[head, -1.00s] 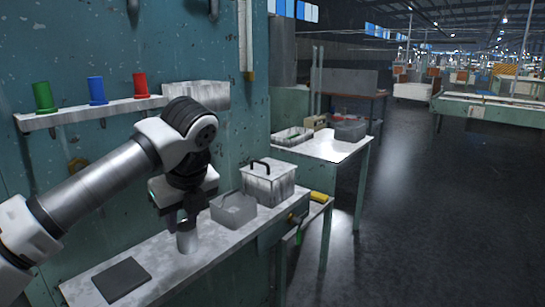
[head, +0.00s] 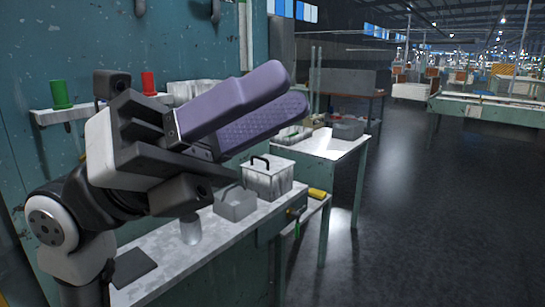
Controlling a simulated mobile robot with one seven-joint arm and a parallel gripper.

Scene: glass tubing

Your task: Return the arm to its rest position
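My gripper (head: 293,91) is raised in front of the workbench, close to the camera, with its two purple fingers pointing up and to the right. A gap shows between the fingers, with a textured inner pad in view and nothing held. My arm (head: 75,225) is folded at the lower left. The gripper partly hides the shelf behind.
A dark flat pad (head: 132,266), an open grey bin (head: 235,208) and a lidded box with a black handle (head: 268,182) are on the bench. A green cup (head: 61,95) and a red cup (head: 148,83) stand on the wall shelf. The floor at right (head: 430,220) is clear.

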